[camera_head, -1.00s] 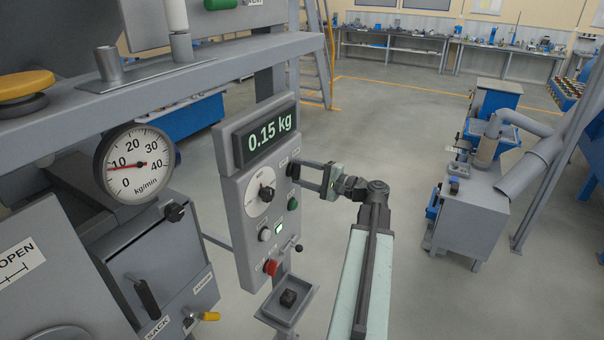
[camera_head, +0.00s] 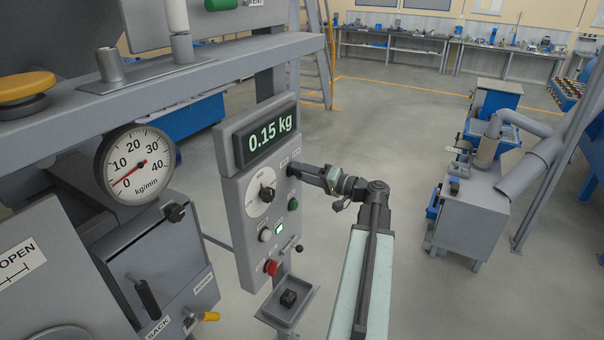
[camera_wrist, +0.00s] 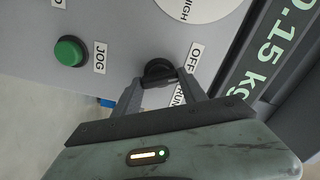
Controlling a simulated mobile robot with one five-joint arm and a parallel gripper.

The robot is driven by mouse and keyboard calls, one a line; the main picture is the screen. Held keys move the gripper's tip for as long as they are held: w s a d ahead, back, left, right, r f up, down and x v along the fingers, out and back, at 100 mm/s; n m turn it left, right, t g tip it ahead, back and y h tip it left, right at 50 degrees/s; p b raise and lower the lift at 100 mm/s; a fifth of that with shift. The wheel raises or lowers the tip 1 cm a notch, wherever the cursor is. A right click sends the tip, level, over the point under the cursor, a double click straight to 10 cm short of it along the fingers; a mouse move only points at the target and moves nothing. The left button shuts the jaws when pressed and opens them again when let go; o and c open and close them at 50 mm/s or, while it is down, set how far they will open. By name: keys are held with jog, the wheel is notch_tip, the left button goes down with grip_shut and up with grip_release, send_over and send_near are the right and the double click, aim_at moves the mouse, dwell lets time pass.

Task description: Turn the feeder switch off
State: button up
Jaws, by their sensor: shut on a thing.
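The feeder switch is a small black rotary knob (camera_wrist: 159,70) on the grey control panel. In the wrist view it sits between an OFF label (camera_wrist: 194,57) and a partly covered RUN label (camera_wrist: 179,96). My gripper (camera_wrist: 160,84) is shut on the knob, with a finger on each side. Which label the knob points at is hard to tell. In the head view my gripper (camera_head: 300,170) reaches the panel's right edge just below the display, and hides most of the switch.
The display (camera_head: 268,134) reads 0.15 kg. The dial gauge (camera_head: 135,164) needle is near 0 kg/min. A green JOG button (camera_wrist: 70,51) is beside the switch.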

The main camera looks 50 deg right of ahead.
jog(key=shift+f+n, duration=0.1)
jog(key=shift+n, duration=0.2)
jog(key=o, duration=1.4)
jog(key=shift+c, duration=0.2)
jog(key=shift+s, duration=0.1)
jog(key=v, duration=0.7)
jog(key=shift+s, duration=0.35)
